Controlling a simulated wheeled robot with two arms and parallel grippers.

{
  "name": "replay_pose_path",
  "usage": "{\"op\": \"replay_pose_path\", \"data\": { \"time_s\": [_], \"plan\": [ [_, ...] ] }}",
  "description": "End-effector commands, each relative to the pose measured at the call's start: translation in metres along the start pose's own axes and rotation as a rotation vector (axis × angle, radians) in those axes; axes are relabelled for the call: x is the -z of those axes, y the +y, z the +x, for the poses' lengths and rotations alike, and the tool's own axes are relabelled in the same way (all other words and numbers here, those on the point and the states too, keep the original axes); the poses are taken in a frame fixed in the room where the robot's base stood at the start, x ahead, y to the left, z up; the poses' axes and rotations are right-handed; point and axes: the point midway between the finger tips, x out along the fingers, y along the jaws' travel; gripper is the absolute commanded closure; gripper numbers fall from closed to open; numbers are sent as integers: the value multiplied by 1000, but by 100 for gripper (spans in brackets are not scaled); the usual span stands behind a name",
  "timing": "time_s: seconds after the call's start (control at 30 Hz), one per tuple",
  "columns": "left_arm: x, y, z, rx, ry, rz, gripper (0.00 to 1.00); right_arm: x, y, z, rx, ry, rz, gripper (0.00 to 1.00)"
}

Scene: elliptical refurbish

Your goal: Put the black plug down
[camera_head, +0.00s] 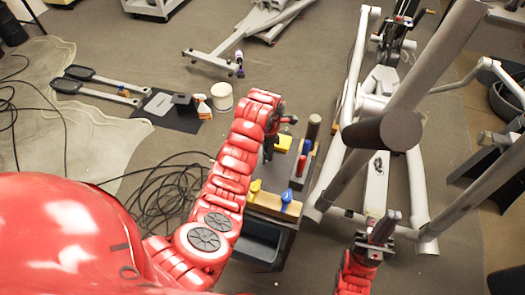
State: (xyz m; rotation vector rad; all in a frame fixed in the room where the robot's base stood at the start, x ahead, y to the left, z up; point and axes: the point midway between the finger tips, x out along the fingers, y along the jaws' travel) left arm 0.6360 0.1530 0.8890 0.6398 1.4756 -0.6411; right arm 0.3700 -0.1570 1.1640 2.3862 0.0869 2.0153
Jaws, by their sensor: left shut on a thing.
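My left arm reaches out over the tool cart, and my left gripper (272,140) is at its far end, above the cart's back left part. It is shut on a small dark thing, the black plug (268,151), which is partly hidden by the gripper and arm. My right gripper (382,228) is low at the right, near the foot of the grey exercise machine (376,195). Whether its fingers are open or shut cannot be made out. A small black piece (378,163) lies on the machine's light central beam.
Black cables (160,190) lie on the floor at left. A white tub (222,96) stands behind.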

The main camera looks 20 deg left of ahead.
Motion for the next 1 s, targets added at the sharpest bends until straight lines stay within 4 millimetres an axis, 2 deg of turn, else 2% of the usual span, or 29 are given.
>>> {"op": "replay_pose_path", "data": {
  "time_s": [0.1, 0.47, 0.8, 1.0],
  "plan": [
    [-3, 16, -3, 3, -1, -5, 100, 1, 0, 5, 0, 0, 0, 100],
    [-7, 50, 2, 5, -5, -11, 100, 2, 0, 11, 0, 0, 0, 100],
    [-7, 59, 4, 3, 1, -1, 100, 2, 1, 13, 0, 0, 0, 100],
    [-7, 59, 24, 3, 1, 0, 100, 2, 1, 15, 0, -1, 0, 100]
  ]
}}
